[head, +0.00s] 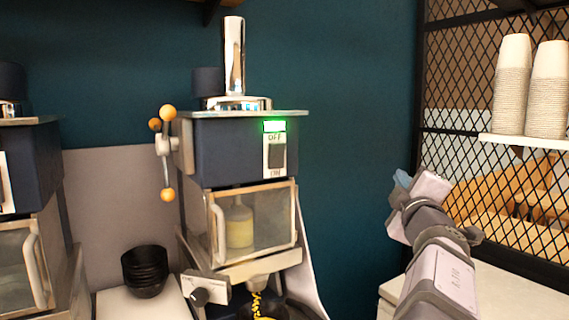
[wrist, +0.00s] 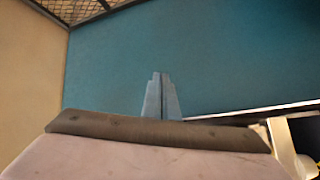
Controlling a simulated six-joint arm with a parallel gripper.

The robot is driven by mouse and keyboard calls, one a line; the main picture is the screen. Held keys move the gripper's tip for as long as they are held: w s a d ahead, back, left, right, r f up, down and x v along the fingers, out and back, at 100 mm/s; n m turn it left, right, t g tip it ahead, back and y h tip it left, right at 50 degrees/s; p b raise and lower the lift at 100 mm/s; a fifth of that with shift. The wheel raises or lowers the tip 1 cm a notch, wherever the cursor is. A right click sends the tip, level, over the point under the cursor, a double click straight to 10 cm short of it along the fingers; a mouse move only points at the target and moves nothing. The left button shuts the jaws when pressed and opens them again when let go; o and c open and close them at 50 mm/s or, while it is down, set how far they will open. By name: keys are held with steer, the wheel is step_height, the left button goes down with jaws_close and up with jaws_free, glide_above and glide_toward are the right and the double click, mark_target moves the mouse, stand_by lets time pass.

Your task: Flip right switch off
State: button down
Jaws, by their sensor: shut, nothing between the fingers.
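The right switch (head: 276,155) is a dark rocker on a white plate marked OFF at the top and ON at the bottom. It is on the front of the dark blue machine (head: 228,150) in the middle of the head view. A green light (head: 274,126) glows just above the plate. My gripper (head: 402,180) is to the right of the machine, apart from the switch. In the wrist view its fingers (wrist: 161,98) are together and empty, in front of the teal wall. The switch does not show in the wrist view.
A lever with orange knobs (head: 167,150) sticks out on the machine's left. Below the switch is a glass-fronted door (head: 258,225). Black bowls (head: 145,270) are stacked at lower left. A mesh partition (head: 490,190) and paper cups (head: 512,85) stand at right.

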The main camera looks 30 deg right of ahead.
steer(key=w+a+r+n+t+y, duration=0.1)
steer(key=w+a+n+t+y, duration=0.1)
steer(key=a+n+y, duration=0.4)
steer(key=w+a+r+n+t+y, duration=0.1)
steer(key=w+a+n+y, duration=0.3)
steer(key=a, duration=0.6)
steer(key=n+t+y, duration=0.1)
steer(key=n+y, duration=0.1)
steer(key=n, duration=0.1)
steer(key=shift+a+t+y, duration=0.35)
steer(key=shift+t+y, duration=0.05)
steer(key=shift+w+r, duration=0.15)
steer(key=p, duration=0.6)
glide_toward(277, 150)
steer(key=w, duration=0.4)
steer(key=shift+w+r, duration=0.25)
steer(key=shift+r, duration=0.15)
steer(key=shift+w+p, duration=0.35)
steer(key=shift+w, duration=0.6)
